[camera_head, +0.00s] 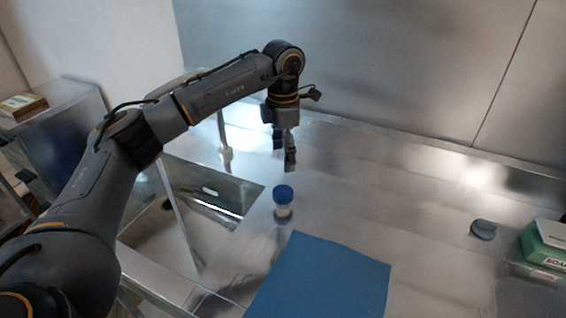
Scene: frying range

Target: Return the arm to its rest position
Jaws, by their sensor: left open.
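My left arm comes in from the left and reaches over the sink to the metal counter. My left gripper (284,158) hangs down from the wrist with its fingers apart and nothing between them. It is above and behind a small jar with a blue lid (283,201), apart from it in the picture. The jar stands upright on the counter beside the sink's right edge. My right gripper does not show.
A sink basin (225,192) with a tap (224,150) lies left of the jar. A blue mat (322,280) lies at the front. A dark round object (483,229) and a green box marked SOAP (545,248) are at the right. The counter's middle right is clear.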

